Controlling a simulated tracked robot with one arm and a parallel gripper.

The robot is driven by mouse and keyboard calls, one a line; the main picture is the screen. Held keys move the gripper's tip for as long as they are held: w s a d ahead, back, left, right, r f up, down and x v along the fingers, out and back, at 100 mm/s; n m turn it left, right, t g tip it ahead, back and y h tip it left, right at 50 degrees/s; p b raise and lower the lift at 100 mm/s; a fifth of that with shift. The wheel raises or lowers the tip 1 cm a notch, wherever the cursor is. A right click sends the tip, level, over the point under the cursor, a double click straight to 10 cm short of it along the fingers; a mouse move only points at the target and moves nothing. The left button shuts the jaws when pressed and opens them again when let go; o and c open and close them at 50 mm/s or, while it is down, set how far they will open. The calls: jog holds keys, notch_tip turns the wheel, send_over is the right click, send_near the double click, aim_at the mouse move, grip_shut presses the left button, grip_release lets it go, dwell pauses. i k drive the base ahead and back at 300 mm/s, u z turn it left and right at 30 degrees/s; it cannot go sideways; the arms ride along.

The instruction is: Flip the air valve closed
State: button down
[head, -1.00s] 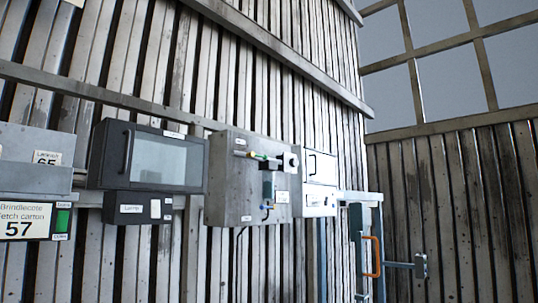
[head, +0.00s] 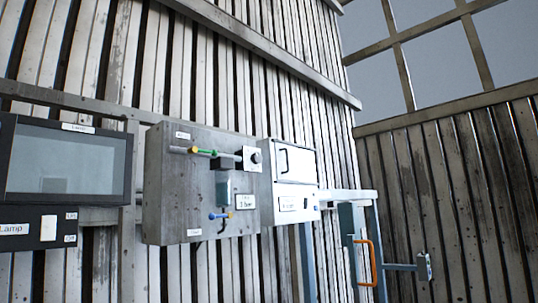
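A grey metal panel box (head: 170,200) hangs on the plank wall near the middle of the head view. Near its top is a horizontal rod-like fitting with a yellow and green lever part (head: 204,152), running toward a black block. A small label (head: 183,135) sits above it, too small to read. Lower on the box is a small blue-tipped fitting (head: 220,216). I cannot tell for sure which of these is the air valve, or whether it stands open or closed. My gripper is not in view.
A round knob or gauge on a white plate (head: 253,159) is at the box's right. Beyond it is a white cabinet (head: 294,165), then a blue frame with an orange handle (head: 366,263). A dark-framed window unit (head: 65,165) is at left, above a black lamp box (head: 35,228).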

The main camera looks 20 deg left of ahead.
aim_at(191, 150)
jog(key=i, duration=1.35)
jog(key=u, duration=0.7)
jog(key=i, duration=0.3)
jog(key=u, duration=0.2)
